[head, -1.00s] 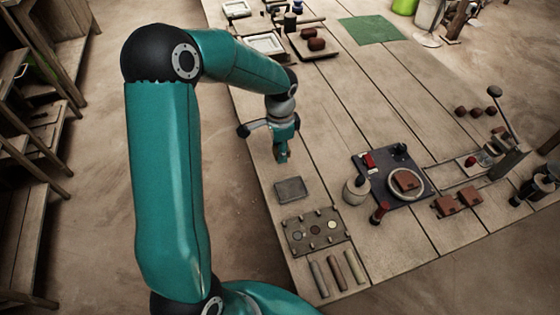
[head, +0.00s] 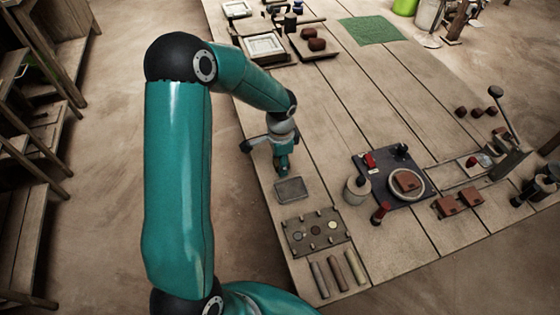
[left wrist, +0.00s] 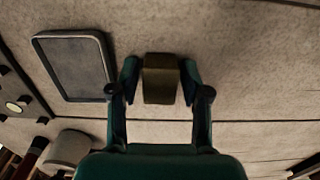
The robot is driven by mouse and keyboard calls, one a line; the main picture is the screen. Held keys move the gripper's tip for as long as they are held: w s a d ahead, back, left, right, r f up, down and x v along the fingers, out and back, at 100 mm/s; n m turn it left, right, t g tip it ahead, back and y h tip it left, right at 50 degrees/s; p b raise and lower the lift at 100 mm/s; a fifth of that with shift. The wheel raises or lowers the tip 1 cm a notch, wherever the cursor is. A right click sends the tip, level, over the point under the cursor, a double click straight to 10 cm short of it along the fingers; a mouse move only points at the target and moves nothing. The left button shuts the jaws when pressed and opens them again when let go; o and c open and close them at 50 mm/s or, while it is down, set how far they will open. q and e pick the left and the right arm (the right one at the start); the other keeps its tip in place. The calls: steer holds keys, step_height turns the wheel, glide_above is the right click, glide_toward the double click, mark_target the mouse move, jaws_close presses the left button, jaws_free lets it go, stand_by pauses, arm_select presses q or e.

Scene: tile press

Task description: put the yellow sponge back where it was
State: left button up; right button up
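The yellow sponge (left wrist: 161,80) shows as a dark olive block in the left wrist view, between the two fingers of my left gripper (left wrist: 160,84). The fingers close on it from both sides. In the head view my left gripper (head: 283,166) points down over the table's left edge area, just behind a small grey rectangular tray (head: 291,189). The sponge is hard to make out there. The tray also shows in the left wrist view (left wrist: 76,68), left of the sponge, and looks empty. My right gripper is not in view.
A plate with round discs (head: 316,232) and several rods (head: 338,272) lie in front of the tray. A grey jar (head: 356,190) and a dark press board (head: 392,172) stand to the right. Bare planks lie behind the gripper.

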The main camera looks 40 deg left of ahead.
arm_select(q)
steer(key=shift+o, duration=0.3)
steer(key=shift+r, duration=0.1)
steer(key=shift+r, duration=0.15)
step_height(320, 180, up, 12)
steer(key=shift+p, duration=0.35)
stand_by(0.4)
